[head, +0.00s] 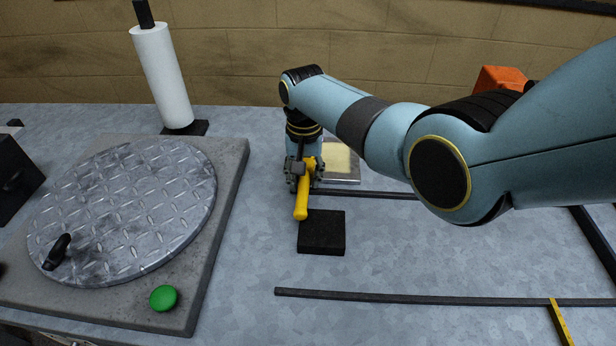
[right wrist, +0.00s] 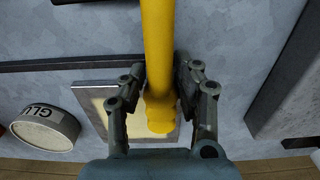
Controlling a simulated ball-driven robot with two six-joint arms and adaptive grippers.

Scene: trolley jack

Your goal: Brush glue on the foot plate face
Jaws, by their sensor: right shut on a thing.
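My right gripper (head: 303,180) is shut on a yellow rod-like tool (head: 301,205), which looks like the brush. Its bristles cannot be made out. In the right wrist view the tool (right wrist: 158,45) runs between both fingers (right wrist: 158,95). A black square plate (head: 322,235), perhaps the foot plate, lies flat on the table just in front of the tool. No glue can be made out on it. A shallow tray (head: 343,180) with a cream surface lies behind the gripper, partly hidden by my arm. A round pot marked "GLU" (right wrist: 45,125) stands beside the tray. My left gripper is not in view.
A grey slab (head: 222,200) with a round tread-plate disc (head: 130,210) and a green button (head: 163,298) fills the left. A paper roll (head: 162,75) stands behind. Dark bars (head: 430,298) lie right and in front. An orange object (head: 500,78) is at the back right.

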